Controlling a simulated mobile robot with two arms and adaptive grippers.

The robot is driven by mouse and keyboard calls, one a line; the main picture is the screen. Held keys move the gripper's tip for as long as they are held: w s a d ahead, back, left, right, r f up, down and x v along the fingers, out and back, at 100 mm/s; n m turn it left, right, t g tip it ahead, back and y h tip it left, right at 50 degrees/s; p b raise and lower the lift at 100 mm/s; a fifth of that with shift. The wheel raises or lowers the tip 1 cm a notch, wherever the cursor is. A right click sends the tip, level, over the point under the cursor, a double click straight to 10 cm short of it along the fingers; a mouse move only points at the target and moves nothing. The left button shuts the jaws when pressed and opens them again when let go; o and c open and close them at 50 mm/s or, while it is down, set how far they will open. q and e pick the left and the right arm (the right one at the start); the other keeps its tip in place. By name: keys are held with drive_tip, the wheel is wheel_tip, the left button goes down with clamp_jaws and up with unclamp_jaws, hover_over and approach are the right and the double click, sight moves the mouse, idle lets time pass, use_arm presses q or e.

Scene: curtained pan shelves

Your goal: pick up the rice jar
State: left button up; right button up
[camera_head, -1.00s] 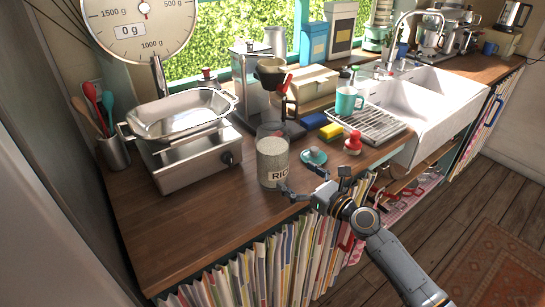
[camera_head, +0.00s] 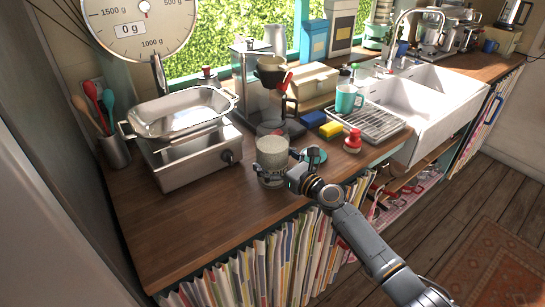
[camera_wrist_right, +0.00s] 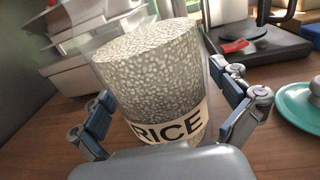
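The rice jar (camera_head: 271,152) is a clear cylinder of white grains with a "RICE" label, upright on the wooden counter near its front edge. In the right wrist view the jar (camera_wrist_right: 155,75) fills the middle, with its label low and partly hidden by my gripper body. My right gripper (camera_head: 277,174) is at the jar's lower front. Its two fingers are open, one on each side of the jar. A gap shows between the jar and the right finger; contact at the left finger is unclear. My left gripper is not in view.
A teal lid (camera_head: 313,156) and a red-topped shaker (camera_head: 353,141) sit right of the jar. A steel scale (camera_head: 194,152) stands to its left. The counter's left front (camera_head: 190,225) is clear.

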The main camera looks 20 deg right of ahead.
drive_tip(key=c, duration=1.4)
drive_tip(key=shift+w+r, duration=0.15)
drive_tip(key=shift+c, duration=0.9)
drive_tip(key=shift+r, duration=0.1)
